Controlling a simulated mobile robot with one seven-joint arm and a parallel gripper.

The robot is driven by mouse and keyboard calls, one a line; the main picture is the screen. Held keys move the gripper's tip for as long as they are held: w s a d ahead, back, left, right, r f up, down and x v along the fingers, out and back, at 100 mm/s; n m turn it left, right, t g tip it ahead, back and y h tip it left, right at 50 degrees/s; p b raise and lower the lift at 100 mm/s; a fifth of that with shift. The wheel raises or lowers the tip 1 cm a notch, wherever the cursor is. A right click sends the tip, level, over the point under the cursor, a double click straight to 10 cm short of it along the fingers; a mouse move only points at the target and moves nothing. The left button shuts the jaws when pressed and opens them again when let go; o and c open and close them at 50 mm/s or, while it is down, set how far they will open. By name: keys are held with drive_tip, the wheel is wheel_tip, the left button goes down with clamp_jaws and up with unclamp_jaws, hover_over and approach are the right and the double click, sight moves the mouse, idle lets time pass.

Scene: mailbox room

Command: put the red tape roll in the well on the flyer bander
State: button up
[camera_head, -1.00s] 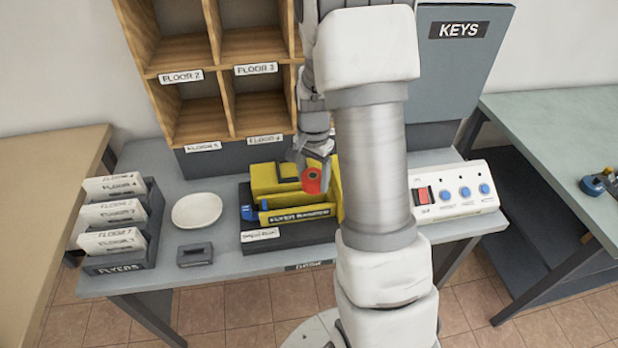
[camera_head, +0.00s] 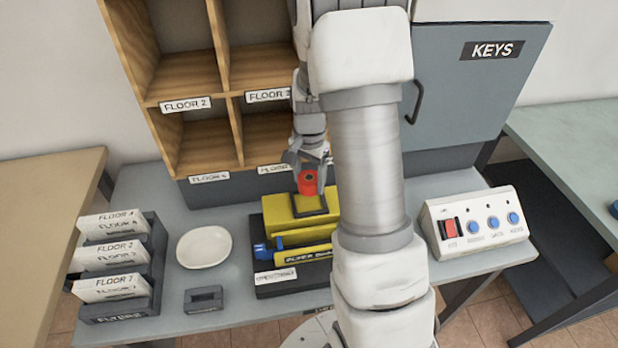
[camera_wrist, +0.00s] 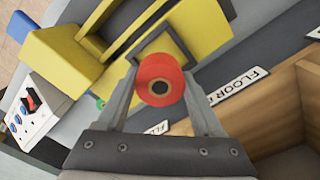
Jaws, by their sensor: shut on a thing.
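The red tape roll (camera_head: 307,183) is held between the fingers of my gripper (camera_head: 306,170), which is shut on it. In the wrist view the red roll (camera_wrist: 160,80), with a dark hole in its middle, sits between the fingertips of my gripper (camera_wrist: 163,84). The yellow flyer bander (camera_head: 283,208) stands on a dark base on the counter. Its square dark-rimmed well (camera_head: 311,207) is just below the roll in the head view. In the wrist view the well's dark frame (camera_wrist: 162,36) shows behind the roll, partly hidden by it. I cannot tell whether they touch.
A white dish (camera_head: 203,246), a small dark block (camera_head: 204,299) and a flyer rack (camera_head: 125,268) stand to the left. Wooden floor cubbies (camera_head: 190,140) rise close behind the bander. A button panel (camera_head: 475,222) stands to the right, before the grey key cabinet (camera_head: 470,95).

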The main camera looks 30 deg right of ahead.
sight(308, 203)
drive_tip(key=shift+w+f, duration=0.1)
drive_tip(key=shift+w, duration=0.15)
drive_tip(key=shift+f+b, duration=1.4)
drive_tip(key=shift+f, duration=0.4)
drive_tip(key=shift+f, duration=0.2)
drive_tip(key=shift+f+b, duration=0.65)
drive_tip(key=shift+f, duration=0.05)
drive_tip(key=shift+f, duration=0.25)
